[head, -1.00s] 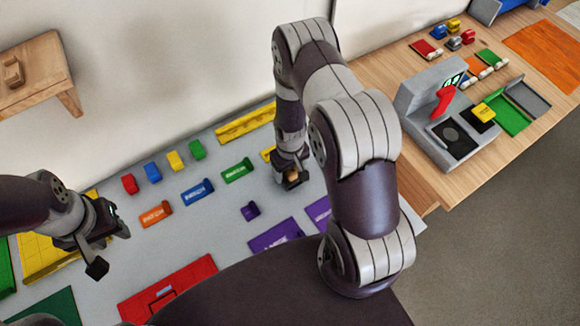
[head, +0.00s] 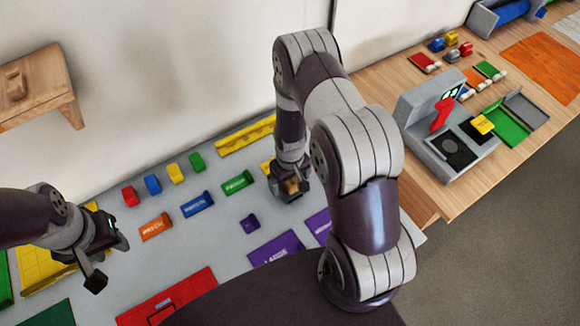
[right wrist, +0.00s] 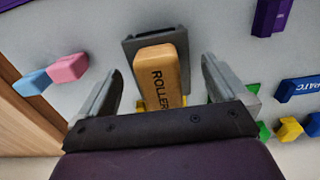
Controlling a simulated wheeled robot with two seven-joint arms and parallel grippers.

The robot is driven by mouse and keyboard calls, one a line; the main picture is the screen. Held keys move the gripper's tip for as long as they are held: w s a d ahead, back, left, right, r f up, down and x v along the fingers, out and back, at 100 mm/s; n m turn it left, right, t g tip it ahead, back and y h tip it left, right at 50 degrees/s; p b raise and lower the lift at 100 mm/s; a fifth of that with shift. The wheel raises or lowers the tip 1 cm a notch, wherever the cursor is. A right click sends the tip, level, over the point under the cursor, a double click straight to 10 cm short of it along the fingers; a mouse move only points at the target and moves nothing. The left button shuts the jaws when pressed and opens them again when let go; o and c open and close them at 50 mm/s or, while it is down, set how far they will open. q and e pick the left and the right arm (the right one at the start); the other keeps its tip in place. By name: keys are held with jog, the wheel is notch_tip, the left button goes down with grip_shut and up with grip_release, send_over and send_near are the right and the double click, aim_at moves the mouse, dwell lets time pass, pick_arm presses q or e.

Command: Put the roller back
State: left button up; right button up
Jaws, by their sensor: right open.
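A tan block marked ROLLER (right wrist: 158,80) stands at a dark grey holder or plate (right wrist: 130,48) in the right wrist view. My right gripper (right wrist: 160,78) is open, with its two fingers apart on either side of the block and visible gaps to it. In the head view, my right gripper (head: 289,190) is low over the grey table, and a bit of the tan block (head: 292,186) shows at it. My own arm hides part of the area. My left gripper (head: 110,262) is open and empty over the left of the table.
Red, blue, yellow and green blocks (head: 175,173) and labelled coloured holders (head: 196,204) line the grey table (head: 215,235). A yellow rail (head: 245,135) runs along the back. A grey machine (head: 440,125) stands on the wooden counter at right. A wooden shelf (head: 45,88) is on the wall.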

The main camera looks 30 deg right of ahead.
notch_tip(320, 180, up, 10)
jog(key=shift+f+b, duration=0.15)
jog(key=shift+b, duration=1)
jog(key=s+a+r+t, duration=0.1)
jog(key=s+a+r, duration=0.5)
jog(key=s+r, duration=0.45)
jog(key=f+b, duration=0.2)
jog(key=b, duration=0.1)
jog(key=w+f+b, duration=0.1)
jog(key=shift+w+d+f+m, duration=0.1)
jog(key=shift+d+f+m, duration=0.2)
